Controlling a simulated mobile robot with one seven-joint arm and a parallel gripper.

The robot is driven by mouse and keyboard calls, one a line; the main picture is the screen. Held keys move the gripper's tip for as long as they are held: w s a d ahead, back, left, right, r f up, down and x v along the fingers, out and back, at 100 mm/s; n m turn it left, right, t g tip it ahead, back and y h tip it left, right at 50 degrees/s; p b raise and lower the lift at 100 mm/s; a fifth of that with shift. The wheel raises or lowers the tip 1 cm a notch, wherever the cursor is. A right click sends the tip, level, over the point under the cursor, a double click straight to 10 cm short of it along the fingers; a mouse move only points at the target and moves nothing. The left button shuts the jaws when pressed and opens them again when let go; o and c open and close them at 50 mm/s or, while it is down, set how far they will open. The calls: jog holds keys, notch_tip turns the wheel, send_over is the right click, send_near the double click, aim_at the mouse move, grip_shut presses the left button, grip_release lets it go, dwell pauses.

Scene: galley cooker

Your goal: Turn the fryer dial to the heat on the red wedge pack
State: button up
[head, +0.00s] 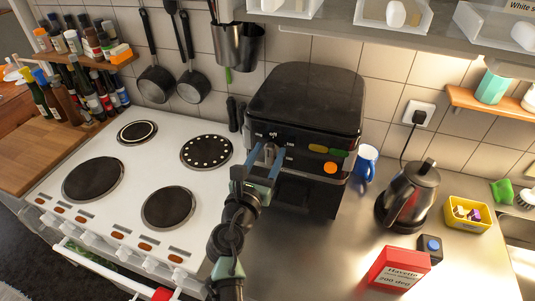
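The black fryer (305,100) stands against the tiled wall on the steel counter, right of the white cooker. My gripper (267,154) is at the left of the fryer's front. Its two blue fingers are apart, one on each side of a grey part that looks like the dial (269,153). I cannot tell whether they touch it. Small white marks, one reading "off", show around the dial. Its pointer setting is not readable. The red wedge pack (388,271) stands on the counter at lower right; its white label reads "200 deg".
A blue mug (367,162), a kettle (410,196), a yellow tub (467,213) and a dark box with a blue button (430,248) stand to the right. An orange button (330,168) is on the fryer front. The counter before the fryer is clear.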

grip_shut()
